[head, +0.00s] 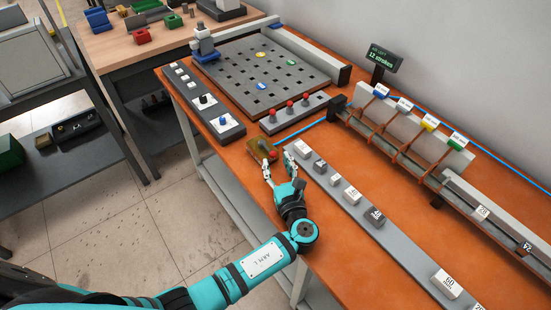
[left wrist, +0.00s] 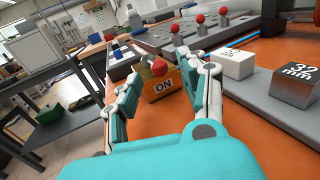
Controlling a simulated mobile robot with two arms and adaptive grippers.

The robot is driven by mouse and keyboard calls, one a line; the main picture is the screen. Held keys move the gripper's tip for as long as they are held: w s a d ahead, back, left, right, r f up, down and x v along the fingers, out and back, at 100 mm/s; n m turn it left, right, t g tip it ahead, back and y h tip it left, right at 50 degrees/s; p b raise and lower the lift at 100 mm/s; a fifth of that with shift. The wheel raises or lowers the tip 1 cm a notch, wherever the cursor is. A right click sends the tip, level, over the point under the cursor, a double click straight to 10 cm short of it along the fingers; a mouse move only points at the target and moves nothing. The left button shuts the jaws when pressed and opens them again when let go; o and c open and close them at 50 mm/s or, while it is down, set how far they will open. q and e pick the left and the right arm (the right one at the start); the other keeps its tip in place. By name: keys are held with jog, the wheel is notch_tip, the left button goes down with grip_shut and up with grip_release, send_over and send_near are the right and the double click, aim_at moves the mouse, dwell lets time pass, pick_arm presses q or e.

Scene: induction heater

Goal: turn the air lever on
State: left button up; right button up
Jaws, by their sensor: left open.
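The air lever is a small brownish-yellow box (head: 257,148) with a red ball knob (head: 273,156), near the orange table's left edge. In the left wrist view the box's face reads "ON" (left wrist: 163,86), and the red knob (left wrist: 158,67) stands above it on a short dark stem. My left gripper (head: 277,163) is open, its fingertips at the near side of the lever. In the left wrist view the red knob shows between the two open fingers (left wrist: 163,78); I cannot tell whether they touch it. My right gripper is in neither view.
Three red-knobbed levers (head: 290,108) stand on a grey base behind. A grey strip with numbered blocks (head: 336,178) runs close to the right. A grey control panel (head: 205,100) lies at the left edge, and a perforated plate (head: 262,78) lies farther back.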

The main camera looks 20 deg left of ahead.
pick_arm(q)
jog(key=v, duration=0.9)
jog(key=shift+s+d, duration=0.25)
jog(key=shift+s, duration=0.05)
